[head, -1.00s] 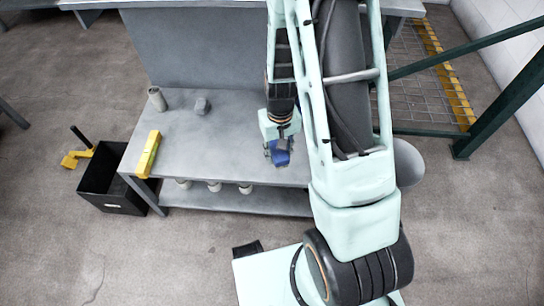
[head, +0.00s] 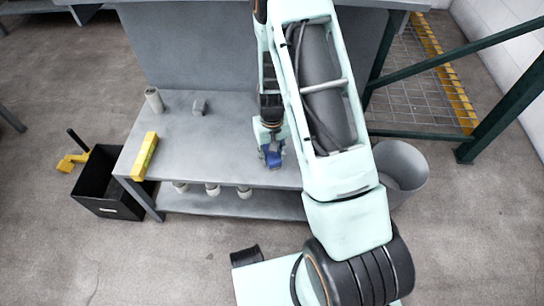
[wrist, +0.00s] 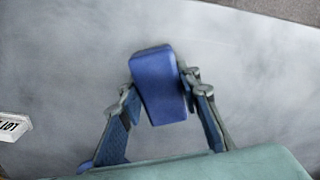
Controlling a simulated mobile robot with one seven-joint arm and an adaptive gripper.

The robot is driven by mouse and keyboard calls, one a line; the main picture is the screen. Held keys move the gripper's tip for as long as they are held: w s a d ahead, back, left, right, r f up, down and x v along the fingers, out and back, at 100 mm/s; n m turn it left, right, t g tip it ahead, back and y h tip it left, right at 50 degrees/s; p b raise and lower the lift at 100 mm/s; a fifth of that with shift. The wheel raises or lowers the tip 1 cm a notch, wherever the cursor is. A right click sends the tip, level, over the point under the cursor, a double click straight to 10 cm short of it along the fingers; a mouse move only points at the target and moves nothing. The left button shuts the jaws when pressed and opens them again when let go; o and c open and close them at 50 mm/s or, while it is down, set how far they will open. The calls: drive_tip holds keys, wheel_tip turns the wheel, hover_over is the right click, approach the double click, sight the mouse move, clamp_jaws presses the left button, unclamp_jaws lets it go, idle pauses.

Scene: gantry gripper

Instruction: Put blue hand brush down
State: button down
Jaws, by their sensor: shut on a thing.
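The blue hand brush (wrist: 158,85) is between the two fingers of my gripper (wrist: 160,92) in the wrist view. The gripper is shut on it. In the head view the brush (head: 273,159) shows small and blue below my gripper (head: 270,150), over the right part of the grey table top (head: 215,140). I cannot tell whether the brush touches the table. Its far end and underside are hidden.
A yellow level-like bar (head: 145,156) lies at the table's left edge. A beige cylinder (head: 154,100) and a small grey block (head: 199,106) stand at the back. A black bin (head: 95,185) is on the floor left. A grey round bin (head: 402,165) stands right. The table middle is clear.

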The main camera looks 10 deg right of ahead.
sight(272, 154)
drive_tip(key=c, duration=1.9)
unclamp_jaws()
drive_tip(key=shift+f, duration=0.15)
drive_tip(key=o, duration=0.5)
wheel_tip(272, 154, up, 12)
drive_tip(key=p, duration=0.3)
drive_tip(key=shift+r+p, duration=0.2)
drive_tip(key=shift+p, duration=0.2)
